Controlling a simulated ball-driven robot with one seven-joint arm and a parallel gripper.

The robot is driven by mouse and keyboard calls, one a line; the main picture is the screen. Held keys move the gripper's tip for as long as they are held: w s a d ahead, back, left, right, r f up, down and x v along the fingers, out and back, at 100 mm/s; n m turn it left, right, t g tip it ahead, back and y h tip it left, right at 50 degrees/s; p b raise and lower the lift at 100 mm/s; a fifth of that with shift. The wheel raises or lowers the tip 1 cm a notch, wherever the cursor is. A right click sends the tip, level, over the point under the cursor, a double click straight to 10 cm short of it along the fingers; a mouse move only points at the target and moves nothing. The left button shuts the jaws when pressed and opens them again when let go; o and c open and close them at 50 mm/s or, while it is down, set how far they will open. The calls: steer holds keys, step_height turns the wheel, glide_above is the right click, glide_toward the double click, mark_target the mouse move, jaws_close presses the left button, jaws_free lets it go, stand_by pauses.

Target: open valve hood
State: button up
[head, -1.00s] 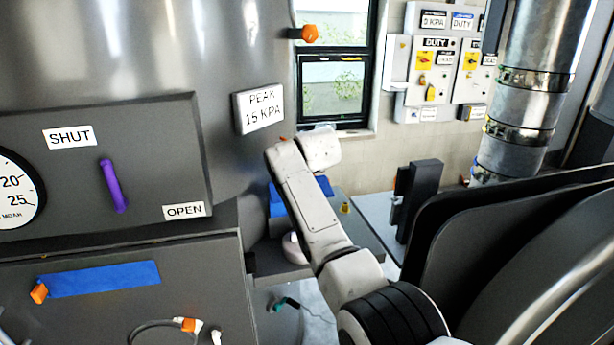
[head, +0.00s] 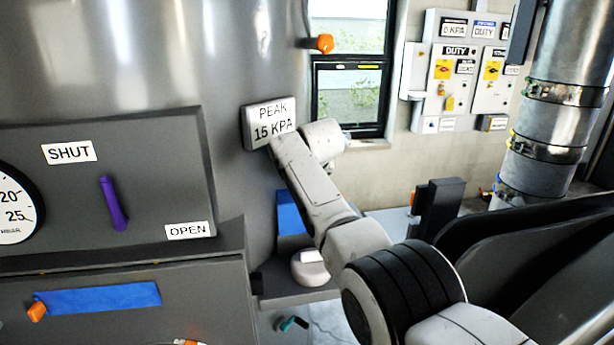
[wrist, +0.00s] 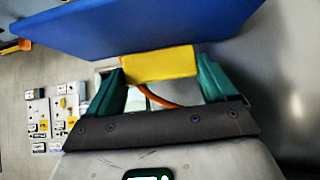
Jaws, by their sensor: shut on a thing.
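In the wrist view, a broad blue panel (wrist: 150,25), which may be the valve hood, spans the top of the picture. A yellow block (wrist: 160,64) sits at its lower edge. My gripper (wrist: 161,70) has its teal fingers on either side of this block and is shut on it. Whether the block is fixed to the panel is not clear. In the head view, part of a blue surface (head: 290,215) shows left of my forearm, below the PEAK 15 KPA sign. My gripper's fingers are hidden there behind my own arm.
A grey panel with a purple lever (head: 113,204), between SHUT and OPEN labels, is at left. Below it lies a blue strip (head: 98,298) with an orange end. A white rounded object (head: 310,268) sits below my forearm. A dark upright post (head: 437,208) stands to the right.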

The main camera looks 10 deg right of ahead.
steer(key=shift+w+r, duration=0.1)
steer(key=shift+r, duration=0.3)
steer(key=o, duration=1.2)
steer(key=shift+c, duration=0.2)
steer(key=shift+o, duration=0.7)
steer(key=shift+f, duration=0.2)
steer(key=shift+s, duration=0.2)
steer(key=shift+s+a+r, duration=0.1)
steer(key=shift+s+r, duration=0.3)
steer(key=shift+r, duration=0.05)
steer(key=shift+b+v, duration=1.2)
steer(key=shift+v, duration=3.45)
